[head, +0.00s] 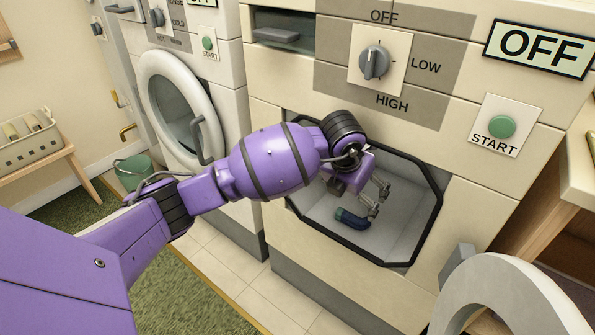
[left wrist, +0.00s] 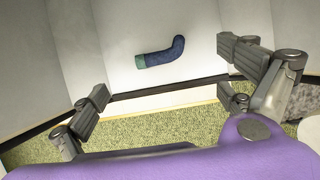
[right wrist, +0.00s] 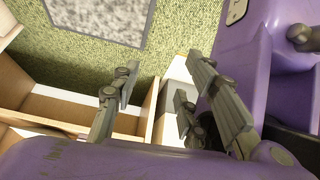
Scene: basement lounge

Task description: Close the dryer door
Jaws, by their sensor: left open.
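The dryer (head: 290,85) is the beige machine in the middle of the head view, with its black-rimmed opening uncovered. Its door (head: 500,290) is the grey-white rounded panel at lower right, swung out to the right of the opening. A dark blue sock with a green end (head: 350,218) lies inside on the drum floor; it also shows in the left wrist view (left wrist: 160,55). My left gripper (head: 378,200) is at the opening, above the sock, open and empty. My right gripper (right wrist: 165,95) shows only in its own wrist view, fingers apart with nothing between them.
A washer with a round white door (head: 180,110) stands left of the dryer. A basket (head: 30,138) sits on a wooden bench, with a green bucket (head: 132,172) beside it. A wooden shelf unit (right wrist: 60,115) is below my right gripper. A counter edge (head: 578,165) stands at right.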

